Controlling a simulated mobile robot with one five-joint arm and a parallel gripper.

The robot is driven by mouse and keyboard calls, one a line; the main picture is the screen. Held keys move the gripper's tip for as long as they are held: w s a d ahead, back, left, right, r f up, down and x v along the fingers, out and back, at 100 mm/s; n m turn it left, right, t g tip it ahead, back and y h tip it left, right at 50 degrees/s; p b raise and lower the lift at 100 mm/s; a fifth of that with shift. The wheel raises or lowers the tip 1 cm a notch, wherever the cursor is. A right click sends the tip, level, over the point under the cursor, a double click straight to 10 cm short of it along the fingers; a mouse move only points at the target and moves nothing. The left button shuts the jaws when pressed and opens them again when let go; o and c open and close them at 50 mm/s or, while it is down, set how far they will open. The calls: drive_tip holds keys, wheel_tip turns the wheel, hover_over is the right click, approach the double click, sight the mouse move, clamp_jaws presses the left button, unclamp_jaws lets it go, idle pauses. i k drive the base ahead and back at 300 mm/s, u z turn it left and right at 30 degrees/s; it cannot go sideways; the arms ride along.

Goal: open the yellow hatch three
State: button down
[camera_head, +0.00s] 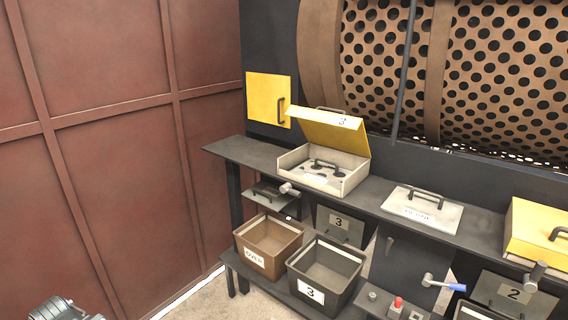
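The yellow hatch three (318,128) is a yellow lid with a "3" label, on a pale box (348,184) on the dark shelf. The lid stands raised and tilted above the box, with a gap at the front, so the hatch is open. A dark handle shows at the lid's upper edge. Inside the box is a pale plate (318,172) with a dark handle and dark spots. A grey metallic part, probably of my arm, shows at the bottom left corner. My gripper's fingers cannot be made out in view, and nothing touches the lid.
The dark shelf (240,151) also carries a pale handled plate (436,215) and another yellow hatch (525,230) at right. Below stand a brown bin (252,259) and a dark bin marked 3 (311,292). A perforated drum (490,60) is behind; a red-brown wall (110,130) is left.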

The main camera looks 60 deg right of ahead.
sight(344, 133)
drive_tip(key=z, duration=2.25)
drive_tip(key=k, duration=0.75)
drive_tip(key=u, duration=1.3)
drive_tip(key=i, duration=1)
drive_tip(key=z, duration=0.05)
